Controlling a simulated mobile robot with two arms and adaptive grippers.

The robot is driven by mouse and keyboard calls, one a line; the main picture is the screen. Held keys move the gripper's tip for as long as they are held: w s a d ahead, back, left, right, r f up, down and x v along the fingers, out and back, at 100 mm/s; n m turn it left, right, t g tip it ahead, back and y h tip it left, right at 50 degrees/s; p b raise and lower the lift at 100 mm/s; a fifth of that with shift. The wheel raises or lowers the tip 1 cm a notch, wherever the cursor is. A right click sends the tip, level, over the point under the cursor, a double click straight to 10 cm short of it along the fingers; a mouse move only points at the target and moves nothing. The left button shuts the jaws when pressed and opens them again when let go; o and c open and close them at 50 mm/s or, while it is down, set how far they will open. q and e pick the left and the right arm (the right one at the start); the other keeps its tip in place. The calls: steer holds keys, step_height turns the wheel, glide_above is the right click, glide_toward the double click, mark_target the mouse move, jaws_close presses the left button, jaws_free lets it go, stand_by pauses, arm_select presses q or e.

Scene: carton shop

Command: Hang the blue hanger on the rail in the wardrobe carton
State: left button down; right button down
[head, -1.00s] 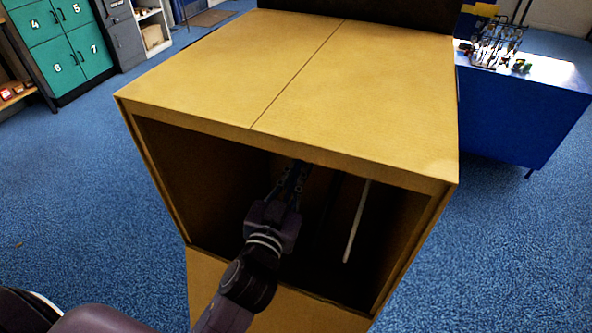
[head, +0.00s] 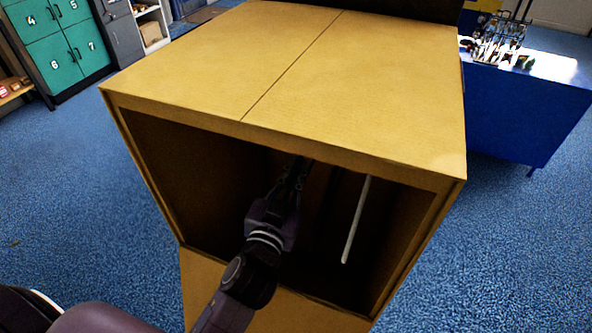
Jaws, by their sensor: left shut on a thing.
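The wardrobe carton (head: 300,75) is a large tan box, its front open and its inside dark. A pale rod (head: 356,220), which looks like the rail, shows inside on the right, its upper end hidden behind the top edge. My left gripper (head: 298,168) reaches into the opening, left of the rod and apart from it in the picture. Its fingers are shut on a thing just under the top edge. That thing, taken as the blue hanger, is too dark and covered to make out. My right gripper is not in view.
The carton's top front edge (head: 290,140) is close above my left fingers, and its side walls stand either side. A blue-covered table (head: 525,115) with small items is at the right. Green lockers (head: 65,45) stand at the far left. Blue carpet is clear on both sides.

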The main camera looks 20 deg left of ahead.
arm_select(q)
steer(key=c, duration=2)
jaws_free()
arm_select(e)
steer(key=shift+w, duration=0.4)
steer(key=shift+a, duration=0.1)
arm_select(q)
steer(key=shift+s, duration=0.1)
steer(key=s, duration=1.2)
steer(key=shift+d+r, duration=0.1)
steer(key=shift+d, duration=0.25)
